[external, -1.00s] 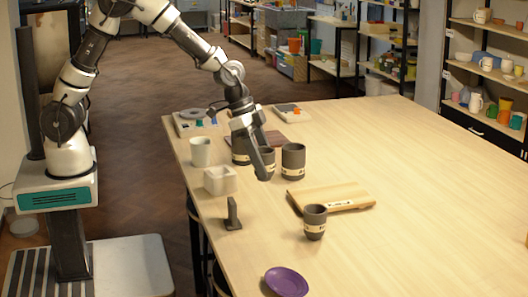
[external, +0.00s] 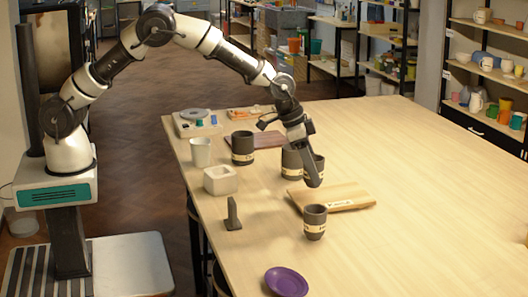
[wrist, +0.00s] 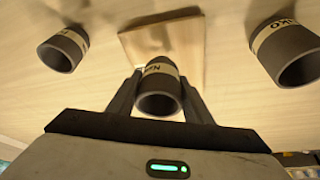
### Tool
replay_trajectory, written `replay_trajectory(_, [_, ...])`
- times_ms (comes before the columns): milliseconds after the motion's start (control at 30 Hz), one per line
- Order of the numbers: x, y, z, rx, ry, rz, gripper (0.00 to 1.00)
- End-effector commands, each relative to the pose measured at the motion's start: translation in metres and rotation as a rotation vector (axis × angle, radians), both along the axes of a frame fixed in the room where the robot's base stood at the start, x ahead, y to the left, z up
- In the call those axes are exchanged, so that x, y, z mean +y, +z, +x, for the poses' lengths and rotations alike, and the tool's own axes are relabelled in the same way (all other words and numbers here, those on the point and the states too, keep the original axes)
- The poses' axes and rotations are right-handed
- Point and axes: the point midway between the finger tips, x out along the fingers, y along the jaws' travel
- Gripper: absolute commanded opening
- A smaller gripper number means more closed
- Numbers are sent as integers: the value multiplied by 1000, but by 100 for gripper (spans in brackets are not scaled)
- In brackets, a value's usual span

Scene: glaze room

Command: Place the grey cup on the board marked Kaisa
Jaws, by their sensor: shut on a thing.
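My gripper (external: 314,182) is shut on a dark grey cup (external: 319,167) with a pale name band. In the wrist view the cup (wrist: 158,101) sits upright between the fingers (wrist: 158,80), its band starting with "Na". It is behind the near light wooden board (external: 350,194), which also shows in the wrist view (wrist: 188,45); I cannot tell its height above the table. This board has a white label on its front edge, too small to read. A darker board (external: 270,139) lies farther back, its label not readable.
Similar grey cups stand behind the gripper (external: 291,162), at the back left (external: 242,150) and before the light board (external: 315,222). The table's right is clear.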

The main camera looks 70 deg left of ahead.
Motion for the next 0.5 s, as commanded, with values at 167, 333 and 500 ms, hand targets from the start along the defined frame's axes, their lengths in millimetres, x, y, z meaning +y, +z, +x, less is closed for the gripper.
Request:
replay_trajectory(167, [0,-21,-1,4,-1,2,20])
replay_trajectory(333, [0,-37,0,0,-1,-1,20])
replay_trajectory(500, [0,-37,0,-1,-1,0,20])
